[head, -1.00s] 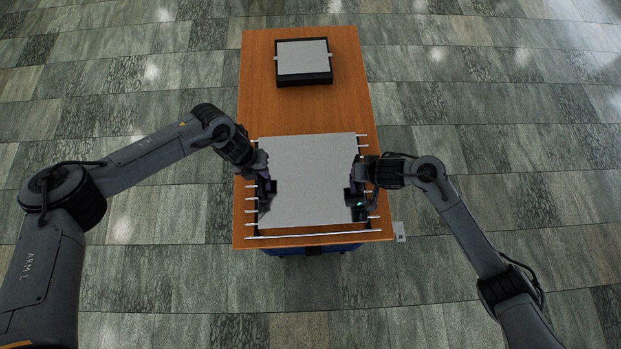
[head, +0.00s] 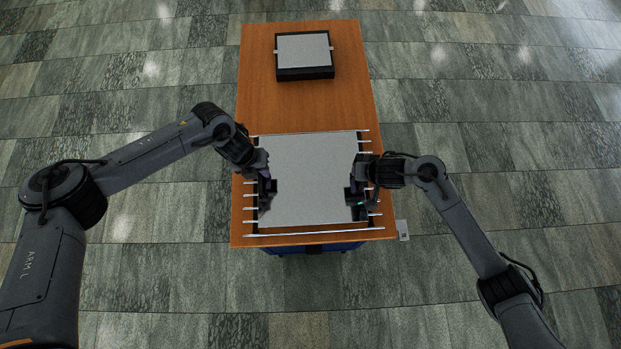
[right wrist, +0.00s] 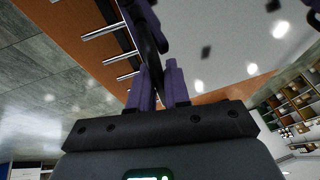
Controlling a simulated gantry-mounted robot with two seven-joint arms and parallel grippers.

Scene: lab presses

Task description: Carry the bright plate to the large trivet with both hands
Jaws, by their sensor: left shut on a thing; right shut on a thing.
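The bright plate (head: 314,180) is a large light-grey square over the near half of the table. The large trivet (head: 315,235), with thin metal rods, lies under it, and rod ends stick out on both sides. I cannot tell whether the plate touches the rods. My left gripper (head: 267,187) is shut on the plate's left side. My right gripper (head: 356,195) is shut on its right side. In the right wrist view, the purple fingers (right wrist: 160,82) close on a dark part at the plate's edge, with the plate's grey face (right wrist: 225,40) beyond.
A black block (head: 305,73) topped by a smaller grey plate (head: 303,49) stands at the table's far end. Bare wooden tabletop (head: 310,107) lies between it and the large plate. Tiled floor surrounds the table.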

